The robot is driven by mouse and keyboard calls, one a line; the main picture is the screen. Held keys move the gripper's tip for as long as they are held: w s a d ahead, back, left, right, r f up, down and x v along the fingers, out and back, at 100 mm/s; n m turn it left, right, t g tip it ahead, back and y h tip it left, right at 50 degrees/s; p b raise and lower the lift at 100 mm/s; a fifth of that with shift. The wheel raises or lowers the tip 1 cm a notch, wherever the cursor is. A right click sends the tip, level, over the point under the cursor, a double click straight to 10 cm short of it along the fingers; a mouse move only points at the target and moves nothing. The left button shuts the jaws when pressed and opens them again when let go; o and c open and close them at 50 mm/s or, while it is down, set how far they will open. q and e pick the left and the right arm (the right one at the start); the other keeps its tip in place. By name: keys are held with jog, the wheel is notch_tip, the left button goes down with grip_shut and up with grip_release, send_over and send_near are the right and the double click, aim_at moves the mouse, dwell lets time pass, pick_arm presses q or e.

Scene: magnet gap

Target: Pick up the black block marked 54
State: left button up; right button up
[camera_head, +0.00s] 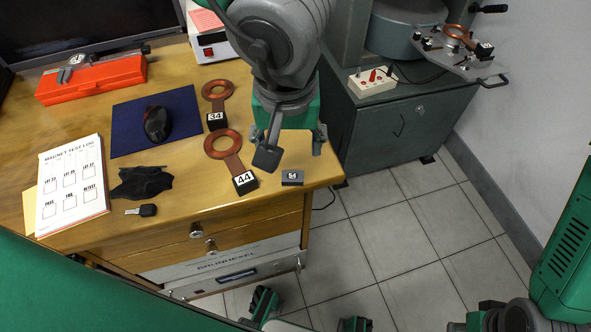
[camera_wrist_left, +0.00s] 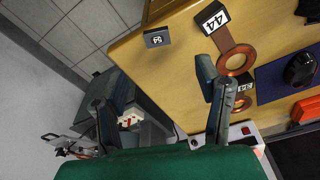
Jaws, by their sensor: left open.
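The black block marked 54 (camera_head: 292,177) lies on the wooden desk near its right front corner, label up. It also shows in the left wrist view (camera_wrist_left: 157,39), close to the desk edge. My left gripper (camera_head: 293,148) reaches over the desk's right end. It is open and empty, with a dark fingertip on each side. In the head view the block appears just below the fingers, apart from them. In the left wrist view it lies beyond the spread fingers (camera_wrist_left: 152,86). Green and black parts of mine show along the bottom; whether they include my right gripper's fingers is unclear.
Copper rings with black blocks marked 44 (camera_head: 245,182) and 34 (camera_head: 216,120) lie left of the block. A black cloth (camera_head: 141,183), key, mouse (camera_head: 156,123) and test log (camera_head: 73,186) are farther left. A grey cabinet (camera_head: 405,130) stands right, beyond open floor.

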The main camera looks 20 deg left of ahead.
pick_arm(q)
jog(key=b, duration=0.2)
send_over(293, 176)
jog(key=f, duration=0.4)
jog(key=s+f, duration=0.1)
jog(key=f, duration=0.1)
jog(key=f+b, duration=0.2)
jog(key=f, duration=0.1)
jog(key=f+b, duration=0.2)
jog(key=shift+w, duration=0.4)
jog(key=c, duration=1.2)
